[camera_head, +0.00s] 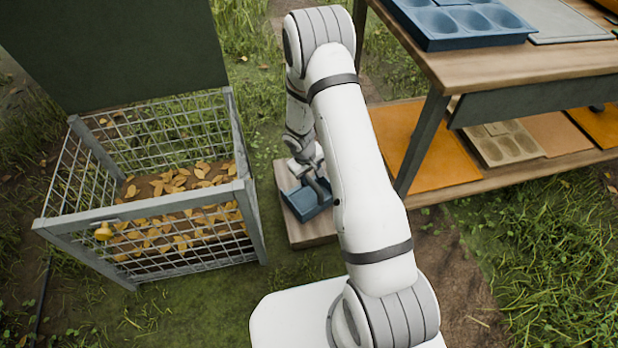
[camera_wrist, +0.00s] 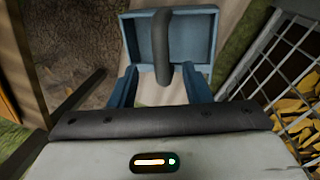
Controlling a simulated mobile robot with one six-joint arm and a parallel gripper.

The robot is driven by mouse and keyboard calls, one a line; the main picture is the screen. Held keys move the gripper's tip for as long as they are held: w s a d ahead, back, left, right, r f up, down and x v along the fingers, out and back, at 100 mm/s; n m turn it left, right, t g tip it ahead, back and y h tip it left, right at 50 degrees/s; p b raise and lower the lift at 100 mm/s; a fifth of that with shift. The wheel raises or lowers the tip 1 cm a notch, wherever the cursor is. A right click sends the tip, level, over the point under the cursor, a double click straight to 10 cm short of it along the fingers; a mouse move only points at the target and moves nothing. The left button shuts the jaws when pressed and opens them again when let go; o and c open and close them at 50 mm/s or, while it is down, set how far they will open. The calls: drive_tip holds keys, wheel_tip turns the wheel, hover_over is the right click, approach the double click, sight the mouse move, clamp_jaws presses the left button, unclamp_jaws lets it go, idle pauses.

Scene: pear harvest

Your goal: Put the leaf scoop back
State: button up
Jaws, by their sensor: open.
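The leaf scoop (camera_head: 301,205) is a blue open tray with a dark grey handle. It rests on a low wooden board (camera_head: 306,234) on the ground, between the wire bin and the bench. In the wrist view the scoop (camera_wrist: 143,38) lies just ahead of my gripper (camera_wrist: 160,72). The two blue fingers are apart, with the lower end of the grey handle (camera_wrist: 163,45) between them. I see a gap beside the handle, so the fingers are not closed on it. In the head view my arm and wrist partly cover the handle and the fingers.
A wire bin (camera_head: 245,215) with yellow leaves (camera_head: 165,238) stands close on the left. A wooden bench (camera_head: 470,66) stands on the right, with a blue tray (camera_head: 440,42) on top and boards on its lower shelf (camera_head: 500,182). Grass lies around.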

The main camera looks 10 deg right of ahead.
drive_tip(key=s+d+r+m, duration=0.1)
drive_tip(key=s+r, duration=0.3)
drive_tip(key=r, duration=0.8)
drive_tip(key=s+d+r+m, duration=0.1)
drive_tip(key=s+r+m, duration=0.15)
drive_tip(key=r, duration=0.85)
drive_tip(key=s+a+r+y, duration=0.1)
drive_tip(key=s+r, duration=0.5)
drive_tip(key=s, duration=0.3)
drive_tip(key=s+a+r+m+y, duration=0.1)
drive_tip(key=s+a+r, duration=0.1)
drive_tip(key=s+r, duration=0.5)
drive_tip(key=s, duration=0.2)
drive_tip(key=shift+s, duration=0.4)
